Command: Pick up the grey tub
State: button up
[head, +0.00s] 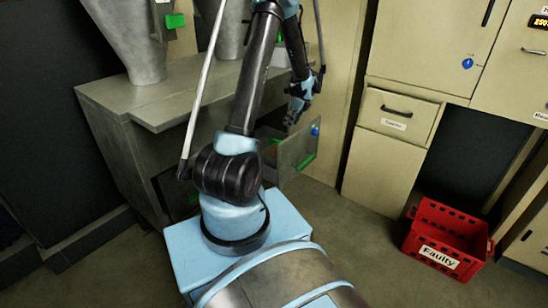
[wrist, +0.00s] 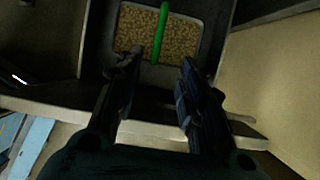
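In the wrist view a tub with a pale grey rim (wrist: 203,38) sits inside a dark drawer. It is filled with tan grains (wrist: 137,32), and a green handle (wrist: 161,32) crosses over its middle. My gripper (wrist: 159,66) is open and empty, with its two dark fingers apart at the near side of the tub, one to each side of the handle's line. In the head view my gripper (head: 300,92) hangs above the pulled-out drawer (head: 297,152). The tub is mostly hidden there behind my arm and the drawer front.
The drawer's front wall (wrist: 220,117) lies across the wrist view below the fingertips. The bench (head: 150,105) carries metal hoppers (head: 133,45). Beige cabinets (head: 385,165) stand right of the drawer. A red crate labelled Faulty (head: 420,228) is on the floor at right, with clear floor before it.

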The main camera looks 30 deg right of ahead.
send_near(278, 141)
jog(key=f, duration=0.2)
jog(key=w+f, duration=0.1)
jog(key=f, duration=0.2)
jog(key=shift+w+d+f, duration=0.2)
jog(key=x, duration=0.4)
jog(key=shift+w+a+r, duration=0.15)
jog(key=shift+w+a, duration=0.1)
jog(key=shift+w, duration=0.15)
jog(key=shift+w+a+f, duration=0.1)
jog(key=shift+w+f, duration=0.05)
jog(key=shift+f, duration=0.35)
grip_shut()
